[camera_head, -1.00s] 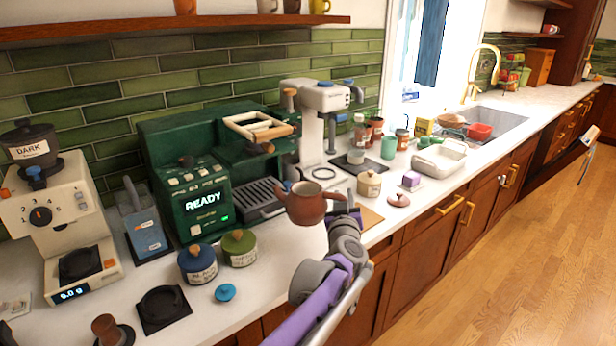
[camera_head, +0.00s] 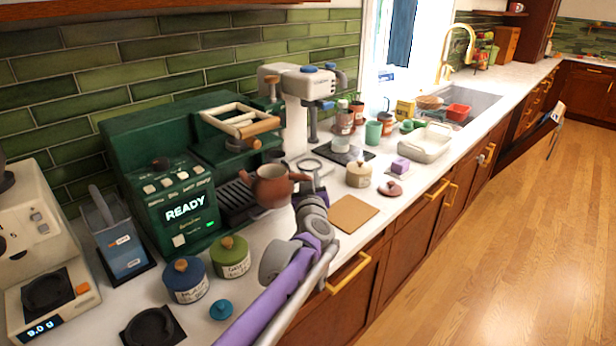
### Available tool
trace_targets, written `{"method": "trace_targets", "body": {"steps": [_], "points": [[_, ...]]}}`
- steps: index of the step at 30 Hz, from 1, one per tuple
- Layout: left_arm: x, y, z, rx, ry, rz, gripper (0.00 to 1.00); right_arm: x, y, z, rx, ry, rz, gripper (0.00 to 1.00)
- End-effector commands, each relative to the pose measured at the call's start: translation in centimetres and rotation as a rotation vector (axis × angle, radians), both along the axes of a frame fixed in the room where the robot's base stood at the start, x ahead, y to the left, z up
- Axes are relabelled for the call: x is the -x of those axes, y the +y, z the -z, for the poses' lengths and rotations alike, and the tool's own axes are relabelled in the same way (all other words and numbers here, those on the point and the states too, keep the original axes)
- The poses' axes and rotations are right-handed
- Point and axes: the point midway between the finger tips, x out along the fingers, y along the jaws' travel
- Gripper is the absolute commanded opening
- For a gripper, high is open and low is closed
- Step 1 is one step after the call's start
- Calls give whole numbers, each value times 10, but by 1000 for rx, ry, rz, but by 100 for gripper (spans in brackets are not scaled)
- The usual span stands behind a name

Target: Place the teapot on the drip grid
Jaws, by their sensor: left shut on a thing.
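The teapot (camera_head: 270,188) is reddish brown with an open top and a spout. My left gripper (camera_head: 300,184) is shut on its right side and holds it upright over the counter. The drip grid (camera_head: 232,196) is the dark slatted tray at the front of the green coffee machine (camera_head: 160,160). The teapot appears in front of the grid's right end and hides part of it. I cannot tell how high the teapot is above the grid. My right gripper is not in view.
A blue jar (camera_head: 186,281) and a green jar (camera_head: 231,257) stand in front of the machine. A wooden-handled portafilter (camera_head: 240,122) is above the grid. A grey-white grinder (camera_head: 300,100) stands behind the teapot. A cream jar (camera_head: 359,174) and a brown board (camera_head: 353,214) lie to the right.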

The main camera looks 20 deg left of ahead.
Motion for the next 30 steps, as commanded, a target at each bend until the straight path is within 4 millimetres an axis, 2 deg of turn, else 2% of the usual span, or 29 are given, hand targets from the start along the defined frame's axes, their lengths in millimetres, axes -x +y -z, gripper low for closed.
{"method": "trace_targets", "body": {"steps": [19,30], "points": [[-23,59,18,-4,1,-3,0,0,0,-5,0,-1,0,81],[-38,95,16,-4,-1,-4,0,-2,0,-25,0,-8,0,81]]}}
